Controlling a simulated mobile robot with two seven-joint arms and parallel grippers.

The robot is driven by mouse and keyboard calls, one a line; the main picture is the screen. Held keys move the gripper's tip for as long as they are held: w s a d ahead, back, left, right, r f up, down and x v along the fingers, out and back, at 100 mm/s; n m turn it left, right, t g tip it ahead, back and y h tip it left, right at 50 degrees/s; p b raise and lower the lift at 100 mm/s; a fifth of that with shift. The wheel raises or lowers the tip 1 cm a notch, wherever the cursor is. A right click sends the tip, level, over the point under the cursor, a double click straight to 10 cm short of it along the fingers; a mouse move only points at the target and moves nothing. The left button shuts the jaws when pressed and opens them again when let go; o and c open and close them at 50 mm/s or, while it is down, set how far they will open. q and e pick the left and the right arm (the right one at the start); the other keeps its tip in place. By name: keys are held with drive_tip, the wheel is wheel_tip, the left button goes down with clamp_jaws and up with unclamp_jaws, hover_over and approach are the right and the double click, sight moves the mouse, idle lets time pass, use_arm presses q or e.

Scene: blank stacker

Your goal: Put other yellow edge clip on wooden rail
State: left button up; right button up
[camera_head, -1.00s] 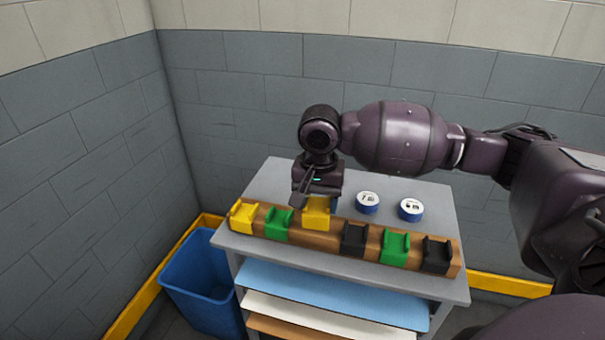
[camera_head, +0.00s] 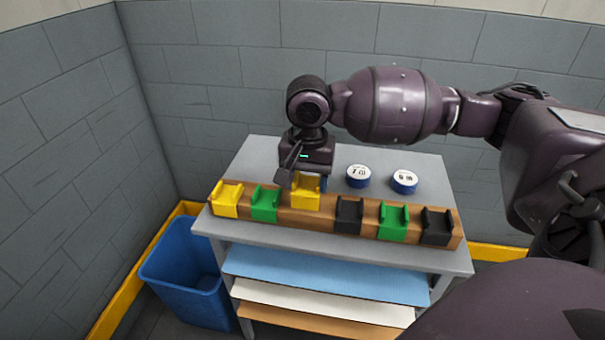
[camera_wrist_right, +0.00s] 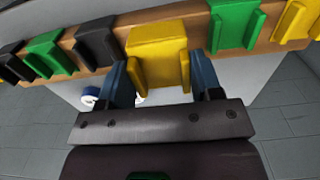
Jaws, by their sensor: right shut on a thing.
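My right gripper (camera_head: 305,181) is shut on a yellow edge clip (camera_head: 306,193). In the right wrist view, the blue fingers (camera_wrist_right: 162,76) stand on either side of this yellow clip (camera_wrist_right: 158,50). The clip is at the gap on the wooden rail (camera_head: 312,222) between a green clip (camera_head: 265,204) and a black clip (camera_head: 348,214). It appears a little higher than its neighbours; whether it touches the rail is unclear. The other yellow clip (camera_head: 226,199) sits on the rail's left end. My left gripper is not in view.
Another green clip (camera_head: 393,220) and black clip (camera_head: 437,226) sit toward the rail's right end. Two blue-and-white rolls (camera_head: 358,176) (camera_head: 404,182) stand behind the rail on the grey table (camera_head: 258,158). A blue bin (camera_head: 190,270) is left of the table.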

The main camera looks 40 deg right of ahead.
sight(307, 188)
drive_tip(key=shift+f, duration=2.75)
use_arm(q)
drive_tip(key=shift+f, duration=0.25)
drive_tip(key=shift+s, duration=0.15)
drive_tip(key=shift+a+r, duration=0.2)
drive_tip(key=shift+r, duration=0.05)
use_arm(e)
drive_tip(key=shift+f, duration=0.1)
